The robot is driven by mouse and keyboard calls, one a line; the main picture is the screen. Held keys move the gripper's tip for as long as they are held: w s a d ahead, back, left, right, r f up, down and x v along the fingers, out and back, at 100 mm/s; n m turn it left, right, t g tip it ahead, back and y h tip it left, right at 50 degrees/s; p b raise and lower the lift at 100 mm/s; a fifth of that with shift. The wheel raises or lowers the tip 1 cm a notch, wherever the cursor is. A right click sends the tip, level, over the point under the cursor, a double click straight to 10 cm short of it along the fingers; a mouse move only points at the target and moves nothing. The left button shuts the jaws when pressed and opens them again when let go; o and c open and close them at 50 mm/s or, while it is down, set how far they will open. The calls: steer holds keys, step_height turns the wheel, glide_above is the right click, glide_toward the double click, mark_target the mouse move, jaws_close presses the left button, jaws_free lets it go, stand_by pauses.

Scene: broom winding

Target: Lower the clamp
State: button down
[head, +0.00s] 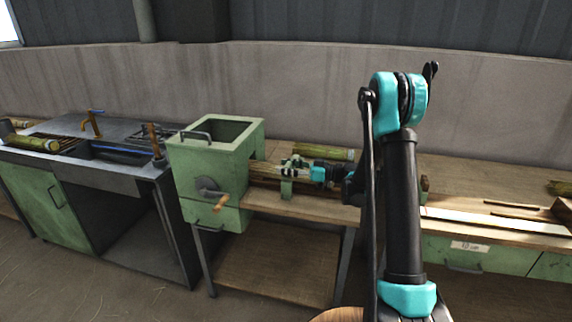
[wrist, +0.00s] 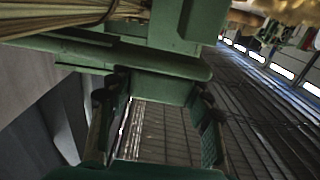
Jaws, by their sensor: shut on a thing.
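The green clamp (head: 287,189) stands at the front of the bench, just right of the green winding machine (head: 215,165). My gripper (head: 297,169) reaches in from the right at the clamp's top. In the wrist view, my gripper's two fingers (wrist: 157,92) lie on either side of a green clamp part (wrist: 165,86) and are shut on it. A straw bundle (wrist: 65,17) runs beside the clamp at upper left; in the head view, straw (head: 266,173) lies behind the clamp. The exact contact is partly hidden in the head view.
The machine has a crank with a wooden handle (head: 220,203) at its front. Another straw bundle (head: 325,152) lies at the back of the bench. A metal sink unit (head: 120,178) stands left. A workbench with green drawers (head: 470,255) extends right.

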steer(key=shift+s+f+n, duration=0.15)
steer(key=shift+f+n, duration=0.15)
steer(key=shift+f, duration=0.15)
steer(key=c, duration=0.6)
jaws_free()
steer(key=shift+c, duration=0.2)
step_height(320, 180, up, 10)
